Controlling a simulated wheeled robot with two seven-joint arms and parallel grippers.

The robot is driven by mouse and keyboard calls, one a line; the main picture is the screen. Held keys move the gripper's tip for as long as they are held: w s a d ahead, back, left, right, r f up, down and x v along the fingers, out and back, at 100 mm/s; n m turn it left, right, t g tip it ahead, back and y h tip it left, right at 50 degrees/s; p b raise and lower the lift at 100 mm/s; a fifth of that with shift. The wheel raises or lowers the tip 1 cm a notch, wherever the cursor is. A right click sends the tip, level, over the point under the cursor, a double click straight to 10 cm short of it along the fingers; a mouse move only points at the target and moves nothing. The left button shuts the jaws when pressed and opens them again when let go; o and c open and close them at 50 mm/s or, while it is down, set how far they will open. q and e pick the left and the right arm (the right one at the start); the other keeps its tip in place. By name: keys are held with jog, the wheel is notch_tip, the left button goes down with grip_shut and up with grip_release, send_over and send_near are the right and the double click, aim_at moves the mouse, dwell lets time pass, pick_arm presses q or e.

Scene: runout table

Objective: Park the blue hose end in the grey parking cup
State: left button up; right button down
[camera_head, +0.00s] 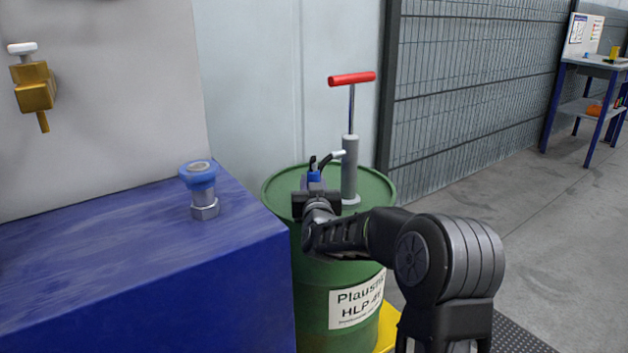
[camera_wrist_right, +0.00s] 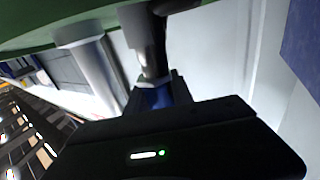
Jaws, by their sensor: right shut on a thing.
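My right gripper (camera_head: 314,184) is over the top of the green drum, left of the grey hand pump (camera_head: 349,170). It is shut on the blue hose end (camera_head: 314,176), which also shows as a blue piece between the fingers in the right wrist view (camera_wrist_right: 154,98). A dark pipe-like piece adjoins it there. A fitting with a blue collar (camera_head: 198,174) and grey hex base stands upright on the blue cabinet, apart from the gripper. I cannot make out a separate grey parking cup; the arm hides part of the drum top. My left gripper is not in view.
The green drum (camera_head: 335,270) stands beside the blue cabinet (camera_head: 100,230). The pump's red handle (camera_head: 352,79) rises above the drum. A brass tap (camera_head: 34,85) is on the wall at the left. A mesh fence (camera_head: 470,80) runs behind; open floor lies to the right.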

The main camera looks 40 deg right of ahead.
jog(key=shift+f+b, duration=0.35)
jog(key=shift+f, duration=0.7)
jog(key=c, duration=1)
grip_release()
jog(key=shift+s+r, duration=0.1)
jog(key=shift+c, duration=0.2)
jog(key=shift+s+a+r, duration=0.1)
jog(key=shift+s+r, duration=0.05)
jog(key=shift+s, duration=0.1)
jog(key=p+v, duration=0.1)
jog(key=v, duration=0.6)
jog(key=shift+s+r+p, duration=0.35)
jog(key=shift+r+p, duration=0.05)
jog(key=shift+r, duration=0.1)
